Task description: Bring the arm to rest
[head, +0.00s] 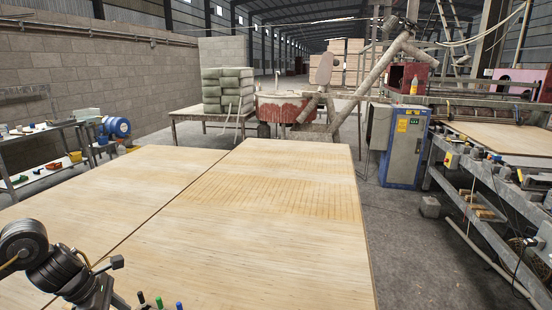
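My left arm comes in at the lower left, over the near edge of the veneer stacks. Its end, with the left gripper (96,291), reaches the bottom edge of the head view. The fingers are cut off or too unclear to tell whether they are open or shut. My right arm and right gripper are not in view. Two broad stacks of pale veneer, a left stack (90,205) and a right stack (270,235), lie side by side with a thin dark gap between them.
Small upright pieces with dark, green and blue tops (159,301) stand at the bottom edge. A metal shelf (40,165) is at left, a blue-grey cabinet (404,150) at right beside a roller machine (480,200). The veneer tops look bare. Grey floor (400,240) is open right of the stacks.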

